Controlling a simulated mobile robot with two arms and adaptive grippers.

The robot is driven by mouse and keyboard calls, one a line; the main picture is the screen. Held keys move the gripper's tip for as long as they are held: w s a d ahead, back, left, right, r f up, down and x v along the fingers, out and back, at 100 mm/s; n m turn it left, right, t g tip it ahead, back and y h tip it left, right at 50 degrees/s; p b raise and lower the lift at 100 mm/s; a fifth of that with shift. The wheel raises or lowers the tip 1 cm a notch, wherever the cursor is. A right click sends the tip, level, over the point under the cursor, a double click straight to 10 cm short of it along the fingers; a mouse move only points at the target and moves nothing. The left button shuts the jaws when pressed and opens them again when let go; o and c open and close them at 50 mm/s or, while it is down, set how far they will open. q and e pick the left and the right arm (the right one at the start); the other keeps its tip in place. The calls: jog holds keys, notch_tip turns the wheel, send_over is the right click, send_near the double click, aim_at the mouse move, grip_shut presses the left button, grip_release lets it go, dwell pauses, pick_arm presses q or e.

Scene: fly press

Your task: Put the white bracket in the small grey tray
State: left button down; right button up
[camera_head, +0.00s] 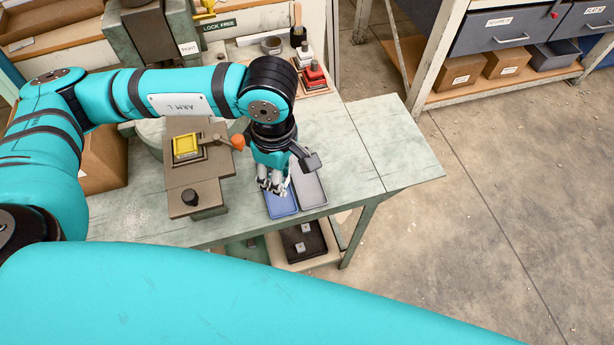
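My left gripper (270,184) points down over the blue tray (283,208) near the front edge of the green-grey bench. Its fingers are small and partly hidden by its own body, so I cannot tell whether they are open or shut. A small pale patch shows beside the fingers; I cannot tell whether it is the white bracket. The small grey tray (311,190) lies directly right of the blue tray, and its visible floor looks empty. A dark grey part at the wrist overhangs its far end. My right gripper is not in view.
A brown press fixture with a yellow piece (186,146) and an orange-knobbed lever (238,142) stands left of the gripper. A black tray (303,240) with small pale pieces sits below the bench. Red-topped items (314,72) stand behind. The bench's right end is clear.

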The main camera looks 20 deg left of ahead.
pick_arm(q)
jog(key=s+d+f+n, duration=0.2)
jog(key=d+f+n, duration=0.15)
jog(key=n, duration=0.95)
jog(key=n+p, duration=0.2)
jog(key=n, duration=1.6)
send_over(305, 177)
jog(key=f, duration=0.5)
jog(key=shift+s+d+f, duration=0.1)
jog(key=shift+s+f, duration=0.1)
jog(key=shift+f, duration=0.1)
jog(key=shift+w+f, duration=0.1)
jog(key=shift+w, duration=0.1)
notch_tip(305, 177, down, 3)
jog(key=shift+r+p, duration=0.1)
jog(key=shift+p, duration=0.7)
jog(key=shift+f, duration=0.3)
jog(key=shift+f, duration=0.1)
